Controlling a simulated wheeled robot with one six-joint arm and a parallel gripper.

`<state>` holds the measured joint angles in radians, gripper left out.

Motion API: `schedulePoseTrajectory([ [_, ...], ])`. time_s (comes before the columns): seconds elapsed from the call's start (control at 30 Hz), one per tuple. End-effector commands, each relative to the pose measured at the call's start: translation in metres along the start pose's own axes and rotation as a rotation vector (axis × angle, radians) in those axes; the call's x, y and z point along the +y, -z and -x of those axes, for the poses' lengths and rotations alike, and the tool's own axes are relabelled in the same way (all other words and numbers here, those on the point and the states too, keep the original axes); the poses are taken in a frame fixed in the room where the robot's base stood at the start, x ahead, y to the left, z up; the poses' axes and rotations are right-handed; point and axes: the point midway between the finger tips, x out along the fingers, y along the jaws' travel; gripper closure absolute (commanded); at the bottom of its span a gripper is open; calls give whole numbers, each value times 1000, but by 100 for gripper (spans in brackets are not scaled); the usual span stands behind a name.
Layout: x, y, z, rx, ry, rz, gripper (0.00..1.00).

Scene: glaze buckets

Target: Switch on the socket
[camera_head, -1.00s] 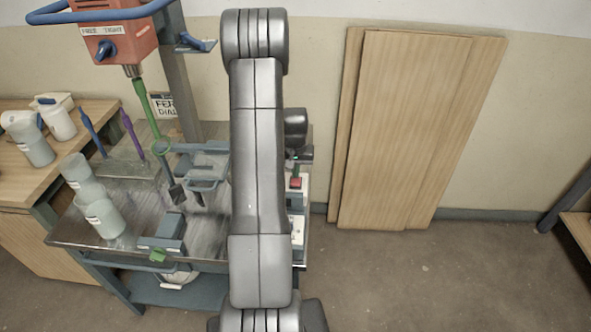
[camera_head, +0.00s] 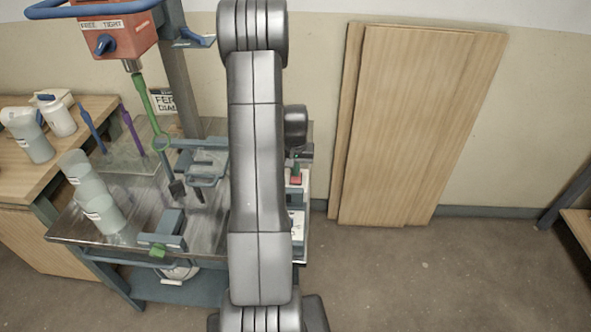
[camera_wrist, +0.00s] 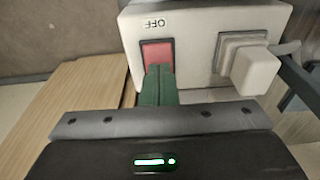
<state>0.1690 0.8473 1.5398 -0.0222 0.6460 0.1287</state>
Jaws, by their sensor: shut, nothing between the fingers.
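The socket (camera_wrist: 196,80) is a white box that fills the top of the wrist view, with the upside-down word OFF on its face. Its red rocker switch (camera_wrist: 157,52) sits on the left, and a white plug (camera_wrist: 254,70) is in the outlet on the right. My gripper (camera_wrist: 158,70) is shut and empty, with its green fingertips over the lower part of the red switch. I cannot tell whether they touch it. In the head view the red switch (camera_head: 296,181) shows just right of my arm, with the green fingers directly above it. My arm hides part of the socket.
The metal-topped cart (camera_head: 140,190) holds grey-white containers (camera_head: 103,214) and an orange mixer head (camera_head: 118,38) on a post. Wooden boards (camera_head: 420,120) lean on the wall at right. The floor (camera_head: 430,270) in front of them is clear.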

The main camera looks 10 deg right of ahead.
Motion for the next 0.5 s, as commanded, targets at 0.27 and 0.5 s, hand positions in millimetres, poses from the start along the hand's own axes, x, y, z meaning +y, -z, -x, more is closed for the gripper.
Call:
schedulePoseTrajectory([
  [0.27, -1, -1, 48, 4, 1, 1, 100],
  [0.5, 0, -4, 92, 4, 1, 1, 100],
])
